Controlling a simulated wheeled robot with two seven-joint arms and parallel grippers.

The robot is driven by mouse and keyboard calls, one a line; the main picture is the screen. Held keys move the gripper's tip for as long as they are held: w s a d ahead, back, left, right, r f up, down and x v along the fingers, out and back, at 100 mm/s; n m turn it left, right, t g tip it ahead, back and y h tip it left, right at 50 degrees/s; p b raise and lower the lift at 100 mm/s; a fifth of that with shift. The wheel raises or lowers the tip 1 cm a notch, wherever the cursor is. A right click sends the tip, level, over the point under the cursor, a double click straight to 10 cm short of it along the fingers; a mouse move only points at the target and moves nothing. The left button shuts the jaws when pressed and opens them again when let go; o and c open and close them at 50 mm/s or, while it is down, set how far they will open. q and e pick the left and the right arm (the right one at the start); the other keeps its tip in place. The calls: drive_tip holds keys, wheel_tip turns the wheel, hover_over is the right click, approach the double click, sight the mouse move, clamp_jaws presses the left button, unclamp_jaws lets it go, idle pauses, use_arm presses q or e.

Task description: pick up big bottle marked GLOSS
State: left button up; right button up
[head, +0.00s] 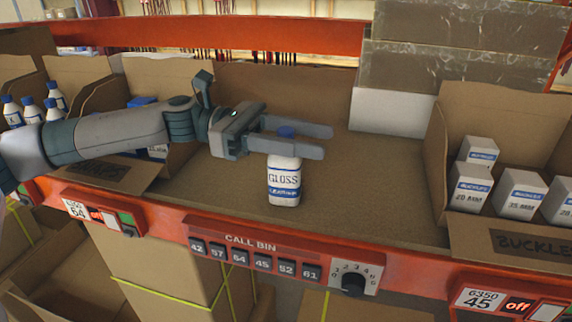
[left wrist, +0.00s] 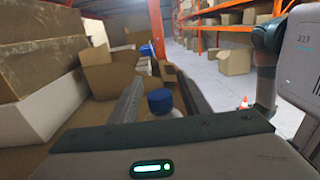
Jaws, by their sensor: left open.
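The big bottle marked GLOSS (head: 284,182) is white with a blue cap and blue label bands. It stands upright on the brown shelf surface (head: 370,190), near the shelf's front edge. My left gripper (head: 318,141) comes in from the left with its fingers open, one on either side of the bottle near the cap. In the left wrist view, the blue cap (left wrist: 160,101) shows between the two fingers (left wrist: 158,95), with the white shoulder just below it. The lower bottle is hidden there by the gripper body. My right gripper is not in view.
An open box of white BUCKLES cartons (head: 521,194) stands at the right. Boxes with blue-capped bottles (head: 33,109) stand at the left. The orange front rail (head: 160,212) carries CALL BIN buttons and a knob. Shelf right of the bottle is clear.

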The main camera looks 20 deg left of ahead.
use_arm(q)
drive_tip(key=shift+a, duration=0.1)
drive_tip(key=shift+c, duration=0.3)
clamp_jaws()
